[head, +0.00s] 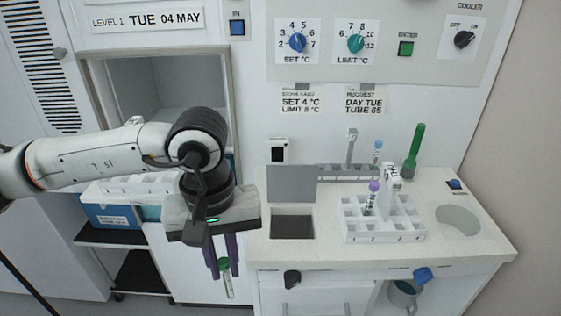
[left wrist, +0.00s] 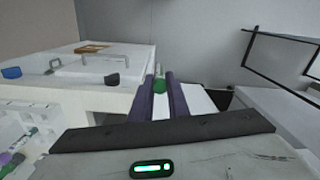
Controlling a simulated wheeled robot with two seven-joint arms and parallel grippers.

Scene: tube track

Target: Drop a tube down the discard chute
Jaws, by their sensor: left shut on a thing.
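My left gripper (head: 222,263) is shut on a green-capped tube (head: 227,281), which hangs roughly upright with its clear lower part below the fingers. The tube is in front of the counter's left edge, not over the counter top. The left wrist view shows the green cap (left wrist: 159,84) between the purple fingers. On the counter, a square dark opening (head: 292,227) has a grey lid (head: 292,182) standing up behind it. A round pale recess (head: 458,220) is at the right. No readable label shows which one is the discard chute. My right gripper is not in view.
A white rack (head: 384,233) with a purple-capped tube (head: 373,190) stands right of the square opening. A grey rack (head: 345,172) and a tall green tube (head: 413,152) are behind it. An open compartment (head: 150,85) is in the back wall.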

